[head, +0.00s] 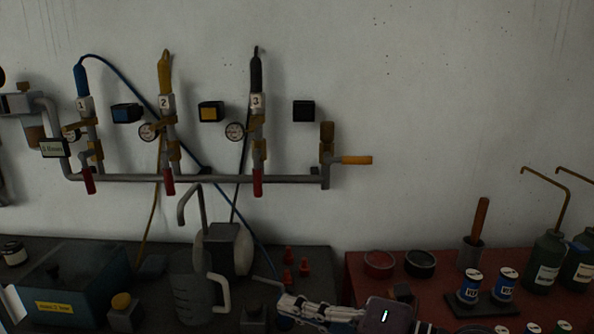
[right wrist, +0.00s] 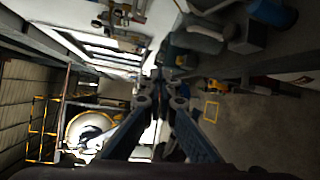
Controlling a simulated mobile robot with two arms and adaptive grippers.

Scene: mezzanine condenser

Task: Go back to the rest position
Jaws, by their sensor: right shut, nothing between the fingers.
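My right gripper (head: 285,302) shows at the bottom middle of the head view, with my arm coming in from the lower right. It is low in front of the dark bench, near the gap between the dark and the red bench tops. In the right wrist view its two fingers (right wrist: 159,78) come together at the tips, shut with nothing seen between them. The background there is tilted, with a floor at the right and bright windows at the upper left. My left gripper is not in the head view.
A pipe manifold (head: 220,179) with red handles runs along the wall. A clear jug (head: 190,290), a teal box (head: 72,282) and small red cones (head: 288,257) stand on the dark bench. Labelled cans (head: 470,287) and bottles (head: 545,262) stand on the red bench.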

